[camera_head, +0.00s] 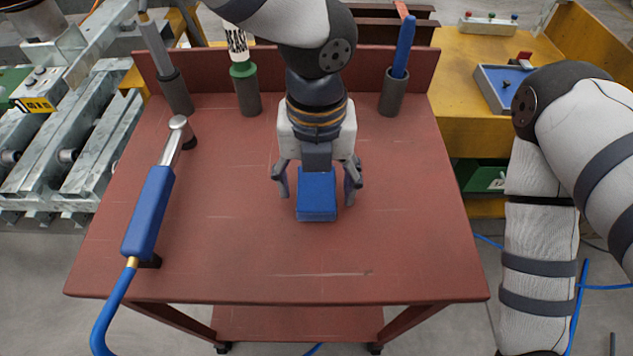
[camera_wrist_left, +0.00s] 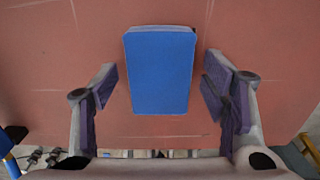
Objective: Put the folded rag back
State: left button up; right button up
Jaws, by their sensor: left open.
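The folded rag is a blue rectangular block (camera_head: 316,202) lying on the red table in the head view, near the middle. In the left wrist view the rag (camera_wrist_left: 160,72) lies between and beyond the fingers, with a gap on each side. My left gripper (camera_head: 317,185) is open over the rag, one finger on each side of it. It also shows in the left wrist view (camera_wrist_left: 160,95), with purple finger pads. The gripper hides the far part of the rag in the head view. My right arm is at the right, with its gripper out of view.
The red table (camera_head: 400,240) is clear around the rag. A blue-handled tool with a hose (camera_head: 150,210) lies at left. Three dark holders stand along the back edge, with a grey rod, a green-collared item (camera_head: 243,70) and a blue stick (camera_head: 403,48). A yellow bench (camera_head: 460,90) stands right.

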aim_at(316, 186)
pick_arm(q)
notch_tip(316, 186, up, 12)
jog(key=shift+f+p, duration=0.2)
jog(key=shift+p, duration=0.2)
